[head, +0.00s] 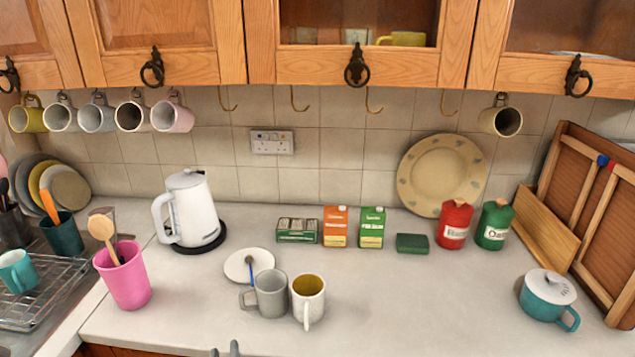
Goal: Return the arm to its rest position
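My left gripper (225,350) shows only as two grey fingertips at the bottom edge of the head view, left of centre. The tips stand apart with a gap between them, and nothing shows in the gap. They are at the counter's front edge, nearer to me than the grey mug (271,293) and the white mug with a yellow inside (308,299), and touch neither. The rest of the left arm is out of the picture. My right gripper and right arm are not in view.
A pink utensil cup (128,285) and a white kettle (190,210) stand on the left. A white saucer with a blue spoon (236,270) lies behind the mugs. A teal pot (547,296) sits at right. The front middle-right counter (430,315) is clear.

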